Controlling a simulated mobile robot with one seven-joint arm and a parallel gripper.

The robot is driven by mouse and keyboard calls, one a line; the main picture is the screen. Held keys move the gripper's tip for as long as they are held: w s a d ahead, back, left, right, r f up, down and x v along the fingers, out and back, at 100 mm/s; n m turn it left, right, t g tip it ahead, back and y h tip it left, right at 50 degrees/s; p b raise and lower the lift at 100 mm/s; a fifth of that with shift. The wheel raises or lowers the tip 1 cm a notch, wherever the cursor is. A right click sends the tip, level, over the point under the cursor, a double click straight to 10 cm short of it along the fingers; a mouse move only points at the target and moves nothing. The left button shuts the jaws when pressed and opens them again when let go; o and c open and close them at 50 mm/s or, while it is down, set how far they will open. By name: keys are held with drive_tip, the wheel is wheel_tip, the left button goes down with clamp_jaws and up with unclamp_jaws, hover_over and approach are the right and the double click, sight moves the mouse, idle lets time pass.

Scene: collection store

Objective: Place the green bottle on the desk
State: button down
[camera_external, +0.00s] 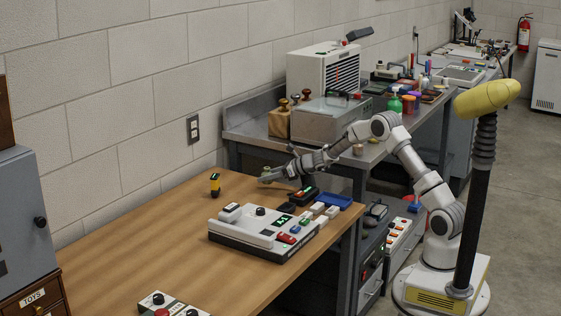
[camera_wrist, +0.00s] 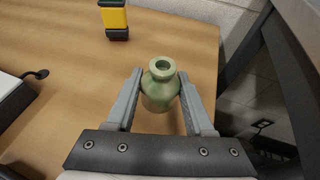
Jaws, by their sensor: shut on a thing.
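The green bottle (camera_wrist: 160,88) is small, pale green and round-bodied with a short open neck. It stands between the two fingers of my gripper (camera_wrist: 162,100), which is shut on its body. In the external view my gripper (camera_external: 268,178) reaches over the back right part of the wooden desk (camera_external: 130,245), and a bit of the bottle (camera_external: 265,170) shows at its fingertips. The desk top (camera_wrist: 70,60) lies beneath the bottle in the wrist view. I cannot tell whether the bottle's base touches the desk; its lower part is hidden.
A yellow and black object (camera_external: 215,184) stands on the desk left of my gripper. A white control box (camera_external: 262,232) and small coloured parts lie in front. The desk's left part is clear.

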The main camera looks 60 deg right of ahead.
sight(267, 183)
drive_tip(key=shift+f+b, duration=0.4)
drive_tip(key=shift+f, duration=1.2)
drive_tip(key=shift+f, duration=0.1)
drive_tip(key=shift+f, duration=0.15)
drive_tip(key=shift+c, duration=1.4)
unclamp_jaws()
